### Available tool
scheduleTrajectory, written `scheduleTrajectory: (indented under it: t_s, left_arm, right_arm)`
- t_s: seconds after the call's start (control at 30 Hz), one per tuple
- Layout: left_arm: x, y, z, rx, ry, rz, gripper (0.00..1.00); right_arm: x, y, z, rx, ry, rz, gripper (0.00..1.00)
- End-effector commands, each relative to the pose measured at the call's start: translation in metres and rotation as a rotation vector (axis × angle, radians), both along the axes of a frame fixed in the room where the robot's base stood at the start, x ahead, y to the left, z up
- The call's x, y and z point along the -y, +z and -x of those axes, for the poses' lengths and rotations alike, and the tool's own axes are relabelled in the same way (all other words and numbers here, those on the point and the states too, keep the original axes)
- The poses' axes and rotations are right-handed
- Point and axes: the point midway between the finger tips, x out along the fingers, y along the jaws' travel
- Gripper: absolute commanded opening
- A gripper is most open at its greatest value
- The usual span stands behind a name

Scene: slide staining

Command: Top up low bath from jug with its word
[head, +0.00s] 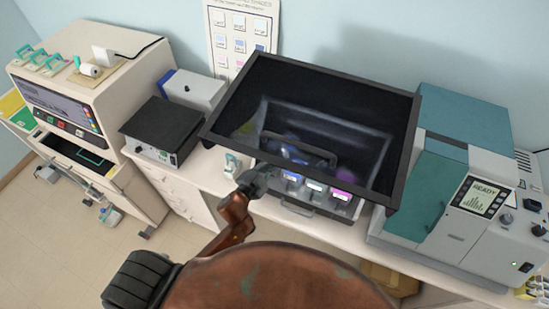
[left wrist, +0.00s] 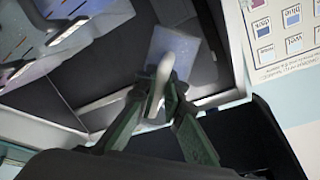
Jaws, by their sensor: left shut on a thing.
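My left gripper (left wrist: 157,92) is shut on the pale handle of a jug (left wrist: 176,50), which shows as a bluish-grey, squarish vessel in the left wrist view. In the head view my left arm reaches over the front edge of the dark hood (head: 412,120), and its fingers and the jug are hard to make out in the dark interior. Several staining baths with bright labels (head: 315,187) stand in a row at the hood's front; one at the right holds magenta liquid (head: 345,176). The bath rack (left wrist: 60,50) is at upper left in the wrist view. Liquid levels and label words are unreadable. My right gripper is not in view.
A teal-and-grey machine reading READY (head: 455,190) stands right of the hood. A black-topped device (head: 163,130) and a white box (head: 190,90) stand left of it. A stainer cabinet (head: 85,90) is at far left. A colour chart (head: 240,38) hangs behind.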

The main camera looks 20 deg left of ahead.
Motion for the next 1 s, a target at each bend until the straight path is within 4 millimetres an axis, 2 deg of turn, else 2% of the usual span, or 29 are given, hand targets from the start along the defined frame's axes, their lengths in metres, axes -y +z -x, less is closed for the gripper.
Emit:
scheduleTrajectory:
  t_s: [0.37,0.6,1.0]
  left_arm:
    - [0.0002,0.0015,-0.0002,0.002,-0.001,-0.002,0.0]
    - [-0.0014,0.0003,-0.0003,0.012,0.004,-0.104,0.0]
    - [-0.0015,0.0002,-0.0003,0.013,0.005,-0.104,0.0]
  right_arm:
    - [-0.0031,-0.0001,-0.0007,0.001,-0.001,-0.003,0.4]
    - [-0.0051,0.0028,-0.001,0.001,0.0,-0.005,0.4]
    - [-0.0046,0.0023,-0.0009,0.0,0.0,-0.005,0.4]
